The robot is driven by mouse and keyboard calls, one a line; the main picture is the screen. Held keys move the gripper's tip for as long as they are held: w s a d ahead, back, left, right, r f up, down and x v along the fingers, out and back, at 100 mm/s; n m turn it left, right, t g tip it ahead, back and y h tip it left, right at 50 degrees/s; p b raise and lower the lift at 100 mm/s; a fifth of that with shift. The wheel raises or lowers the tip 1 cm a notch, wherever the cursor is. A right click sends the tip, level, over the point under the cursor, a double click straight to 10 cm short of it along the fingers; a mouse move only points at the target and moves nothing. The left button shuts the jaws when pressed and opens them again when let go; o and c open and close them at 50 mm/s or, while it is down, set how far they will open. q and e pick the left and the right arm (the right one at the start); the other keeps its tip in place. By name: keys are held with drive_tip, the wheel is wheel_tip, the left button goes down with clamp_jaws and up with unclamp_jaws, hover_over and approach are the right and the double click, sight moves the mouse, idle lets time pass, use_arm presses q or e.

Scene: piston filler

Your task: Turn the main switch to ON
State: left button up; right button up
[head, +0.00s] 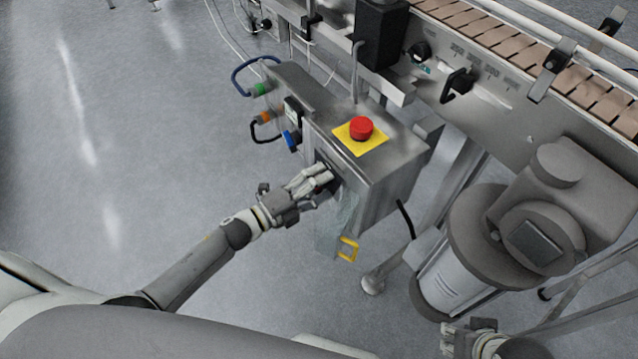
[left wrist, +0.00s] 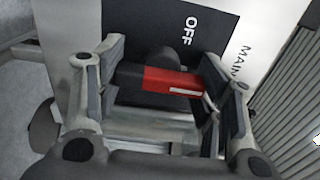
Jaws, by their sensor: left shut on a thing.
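The main switch has a red handle (left wrist: 172,82) with a white mark, seen in the left wrist view on a dark plate (left wrist: 205,40). The words OFF and MAIN are printed beside it. My left gripper (left wrist: 170,90) has its fingers on both ends of the red handle and is shut on it. In the head view, my left gripper (head: 318,182) is at the left face of the steel control box (head: 385,185), and the switch is mostly hidden behind its fingers. My right gripper (head: 474,340) is at the bottom edge, away from the box; its finger opening is unclear.
A red emergency button (head: 361,128) on a yellow plate (head: 347,143) tops the box. A clear flap with a yellow handle (head: 348,249) hangs below my left gripper. A grey motor (head: 470,250) stands to the right.

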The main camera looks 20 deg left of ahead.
idle(0.4)
use_arm(q)
drive_tip(key=o, duration=1)
drive_tip(key=v, duration=1.2)
